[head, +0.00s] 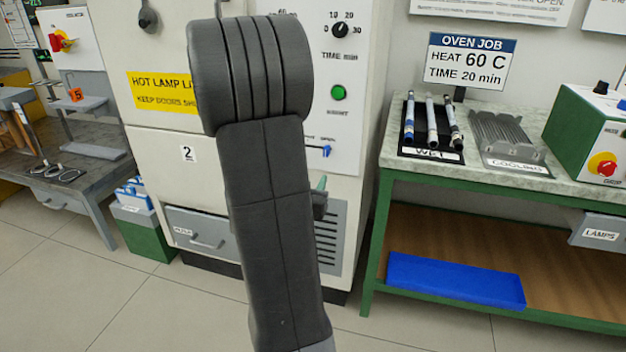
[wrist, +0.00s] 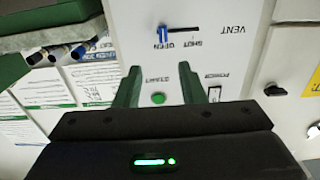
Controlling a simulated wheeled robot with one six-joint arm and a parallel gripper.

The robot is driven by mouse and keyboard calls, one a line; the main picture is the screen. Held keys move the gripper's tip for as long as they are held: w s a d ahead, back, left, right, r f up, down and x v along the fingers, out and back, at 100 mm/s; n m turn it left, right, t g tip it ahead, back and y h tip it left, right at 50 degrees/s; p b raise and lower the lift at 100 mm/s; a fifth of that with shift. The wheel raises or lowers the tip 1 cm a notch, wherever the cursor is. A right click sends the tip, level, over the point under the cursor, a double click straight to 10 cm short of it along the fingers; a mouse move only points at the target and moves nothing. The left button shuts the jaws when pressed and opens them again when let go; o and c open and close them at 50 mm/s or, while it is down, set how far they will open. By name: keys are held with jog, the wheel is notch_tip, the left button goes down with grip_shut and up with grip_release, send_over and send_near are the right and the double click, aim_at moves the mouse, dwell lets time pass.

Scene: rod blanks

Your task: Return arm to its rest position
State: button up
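My arm (head: 275,200) rises through the middle of the head view, in front of the oven cabinet. My gripper is mostly hidden behind it there. In the wrist view my gripper (wrist: 160,82) shows two green fingers standing apart with nothing between them, so it is open and empty. The fingers point at the oven's control panel, which appears upside down. A green button (wrist: 158,98) shows between them, and a blue vent slider (wrist: 163,35) lies beyond. I cannot tell how far the fingertips are from the panel.
The oven cabinet (head: 160,40) stands close behind my arm. At right, a green-framed bench (head: 372,250) carries a black WET rack (head: 408,150) with several rods, a grey cooling rack (head: 515,150) and a green box (head: 575,135). A grey table (head: 95,190) stands left. Floor in front is clear.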

aim_at(324, 152)
jog(key=shift+w, duration=0.1)
jog(key=b+x, duration=0.1)
jog(key=x, duration=1.2)
jog(key=shift+w+d, duration=0.1)
jog(key=shift+w, duration=0.3)
jog(key=shift+a, duration=0.45)
